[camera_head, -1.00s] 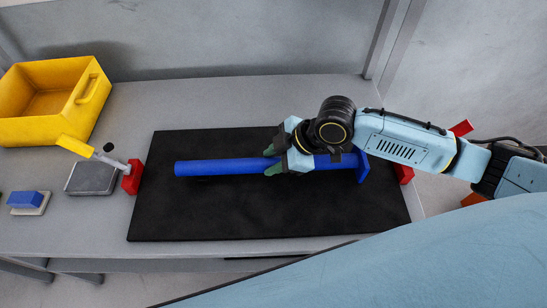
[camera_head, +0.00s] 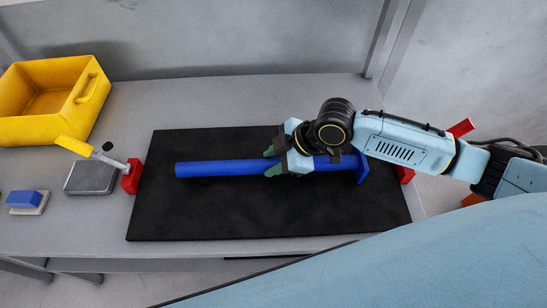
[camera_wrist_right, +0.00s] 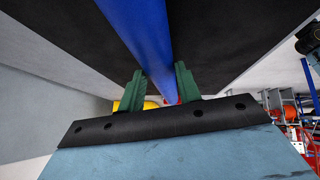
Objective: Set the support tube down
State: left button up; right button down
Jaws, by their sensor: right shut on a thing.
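The blue support tube (camera_head: 222,169) lies level, left to right, over the black mat (camera_head: 230,215), with a wider flange (camera_head: 362,167) at its right end. Whether it touches the mat or is just above it, I cannot tell. My right gripper (camera_head: 271,162) reaches in from the right and is shut on the tube near its middle. In the right wrist view the tube (camera_wrist_right: 140,30) runs between the two green fingers of the right gripper (camera_wrist_right: 159,84). My left gripper is out of view.
A yellow bin (camera_head: 50,128) stands at the back left of the grey table. The mat's front is clear.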

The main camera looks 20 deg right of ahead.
jog(key=c, duration=0.9)
grip_release()
jog(key=shift+s+f, duration=0.1)
jog(key=shift+f, duration=0.1)
jog(key=p+v, duration=0.2)
jog(key=v, duration=1.1)
jog(key=shift+r, duration=0.3)
